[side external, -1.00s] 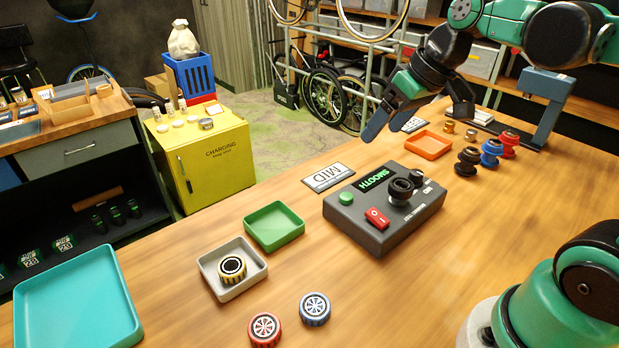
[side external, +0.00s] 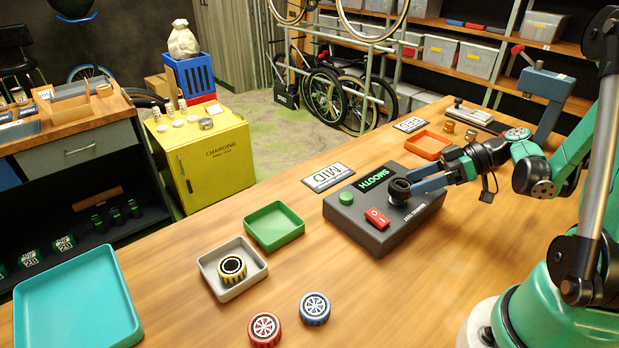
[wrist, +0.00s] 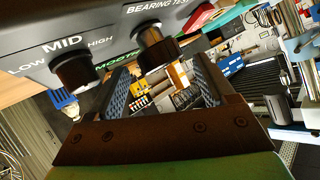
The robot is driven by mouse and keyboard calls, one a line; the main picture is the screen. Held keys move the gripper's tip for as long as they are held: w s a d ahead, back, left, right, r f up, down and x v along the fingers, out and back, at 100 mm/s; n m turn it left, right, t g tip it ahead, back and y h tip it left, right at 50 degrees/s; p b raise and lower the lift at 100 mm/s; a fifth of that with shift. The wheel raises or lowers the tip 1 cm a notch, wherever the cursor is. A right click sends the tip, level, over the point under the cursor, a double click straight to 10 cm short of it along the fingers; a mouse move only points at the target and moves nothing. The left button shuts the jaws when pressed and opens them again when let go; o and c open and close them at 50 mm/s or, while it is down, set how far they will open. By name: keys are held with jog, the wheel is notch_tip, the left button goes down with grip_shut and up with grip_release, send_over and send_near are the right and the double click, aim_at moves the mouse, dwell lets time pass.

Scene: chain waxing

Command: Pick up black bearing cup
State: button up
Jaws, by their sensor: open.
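The black bearing cup (side external: 399,188) sits upright on the grey bearing tester (side external: 372,232). It also shows in the wrist view (wrist: 157,46), below the "BEARING TEST" lettering. My gripper (side external: 413,187) is low over the tester, reaching in from the right, with its fingertips at the cup. In the wrist view my gripper (wrist: 160,68) is open, with the cup just beyond and between its two fingertips. I cannot tell whether a finger touches it. The tester's dial knob (wrist: 76,70), set near MID, is left of the fingers and hidden in the side view.
The tester has a green button (side external: 346,198) and a red switch (side external: 377,218). A green tray (side external: 291,240), a grey tray (side external: 259,263) with a yellow-black bearing, and red and blue wheel-like pieces are left. An orange tray (side external: 447,154) is behind. My arm covers the table's right.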

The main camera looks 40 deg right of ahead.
jog(key=shift+x, duration=0.75)
jog(key=c, duration=1.1)
jog(key=shift+c, duration=0.2)
jog(key=shift+r, duration=0.15)
notch_tip(320, 180, up, 20)
